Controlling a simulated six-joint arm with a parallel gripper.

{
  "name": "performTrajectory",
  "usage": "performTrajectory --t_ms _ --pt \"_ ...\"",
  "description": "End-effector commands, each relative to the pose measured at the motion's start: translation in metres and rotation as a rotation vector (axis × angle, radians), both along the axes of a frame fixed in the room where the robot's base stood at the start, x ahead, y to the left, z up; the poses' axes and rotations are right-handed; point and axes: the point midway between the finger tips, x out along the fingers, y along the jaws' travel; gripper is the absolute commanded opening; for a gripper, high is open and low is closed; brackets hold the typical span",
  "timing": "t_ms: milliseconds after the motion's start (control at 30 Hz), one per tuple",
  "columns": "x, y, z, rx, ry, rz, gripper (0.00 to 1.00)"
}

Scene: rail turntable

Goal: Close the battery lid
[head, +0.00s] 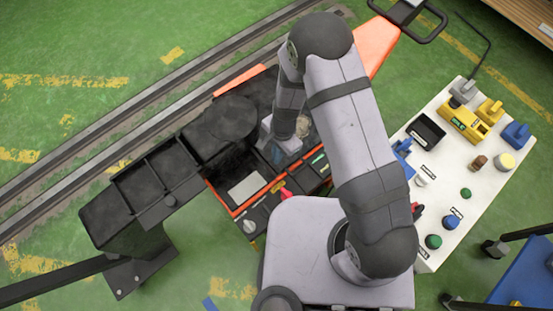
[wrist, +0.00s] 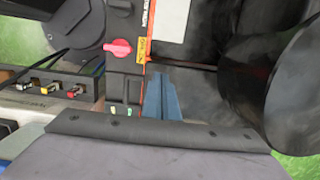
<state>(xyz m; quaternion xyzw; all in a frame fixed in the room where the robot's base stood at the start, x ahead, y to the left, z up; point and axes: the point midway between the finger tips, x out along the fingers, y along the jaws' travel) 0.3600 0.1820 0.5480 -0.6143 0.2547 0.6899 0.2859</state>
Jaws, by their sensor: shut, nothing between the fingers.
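My gripper (wrist: 163,95) is shut and empty, its blue-grey fingers together in the wrist view. In the head view my gripper (head: 285,147) is low over the black machine with orange edges (head: 262,212). A dark panel with a pale grey plate (head: 246,188) lies left of and below it there; the plate also shows at the top of the wrist view (wrist: 172,18). I cannot tell for certain which part is the battery lid, or whether the fingers touch anything. My forearm hides part of the machine.
A red knob (wrist: 117,48) sits beside a yellow label. A black drum (head: 232,118) stands close to my gripper, and black trays (head: 155,182) extend left. A white board (head: 462,165) with plugs and buttons is at the right. Rails (head: 190,75) run behind.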

Motion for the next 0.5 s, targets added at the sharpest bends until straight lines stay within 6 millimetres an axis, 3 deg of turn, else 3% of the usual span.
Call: performTrajectory --t_ms 200,500 --pt "-0.002 0.002 -0.022 0.0 0.0 0.0 0.0" --pt "-0.002 0.002 -0.027 0.0 0.0 0.001 0.0"
